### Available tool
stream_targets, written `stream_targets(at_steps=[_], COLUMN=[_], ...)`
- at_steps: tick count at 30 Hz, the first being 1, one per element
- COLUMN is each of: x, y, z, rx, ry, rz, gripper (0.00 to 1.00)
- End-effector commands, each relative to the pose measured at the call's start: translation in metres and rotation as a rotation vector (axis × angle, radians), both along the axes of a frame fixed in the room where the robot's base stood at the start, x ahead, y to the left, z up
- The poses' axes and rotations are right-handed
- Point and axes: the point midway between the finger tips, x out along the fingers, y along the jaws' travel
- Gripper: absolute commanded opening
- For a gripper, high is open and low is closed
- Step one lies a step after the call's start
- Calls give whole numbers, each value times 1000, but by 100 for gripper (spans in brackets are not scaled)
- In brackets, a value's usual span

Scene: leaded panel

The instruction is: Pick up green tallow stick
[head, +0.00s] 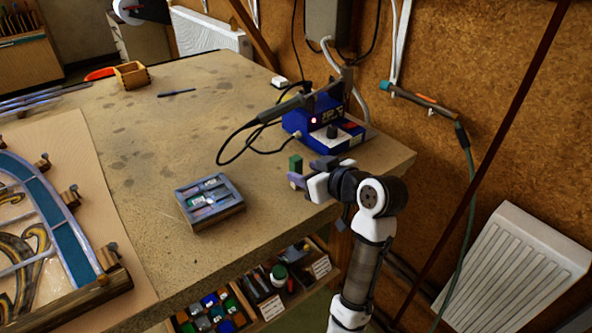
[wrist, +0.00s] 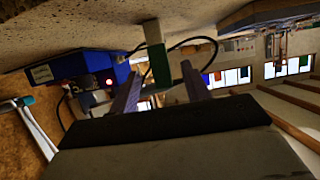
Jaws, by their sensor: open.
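The green tallow stick (head: 296,163) stands upright near the right edge of the workbench, in front of the blue soldering station. In the wrist view, which shows the bench at the top, the stick (wrist: 160,68) has a green part and a pale part. My gripper (head: 309,172) is low over the bench at the stick. In the wrist view its two grey-purple fingers (wrist: 162,72) are apart, with the stick showing in the gap between their tips. I cannot tell whether either finger touches it.
The blue soldering station (head: 325,130) with its looping black cable is just behind my gripper. A grey compartment box (head: 212,222) sits to the left on the bench. A leaded panel (head: 35,235) lies at far left. Open drawers (head: 262,283) are below the bench edge.

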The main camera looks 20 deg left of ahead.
Motion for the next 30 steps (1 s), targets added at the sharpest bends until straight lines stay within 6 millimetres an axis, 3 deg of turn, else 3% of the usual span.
stream_targets(at_steps=[9,17,28,30], x=[21,23,23,23], y=[33,35,35,35], z=[-19,-21,-21,-20], rx=[-2,-1,-1,0], ry=[3,0,0,0], rz=[1,-1,-1,-1], gripper=[47,47,1,0])
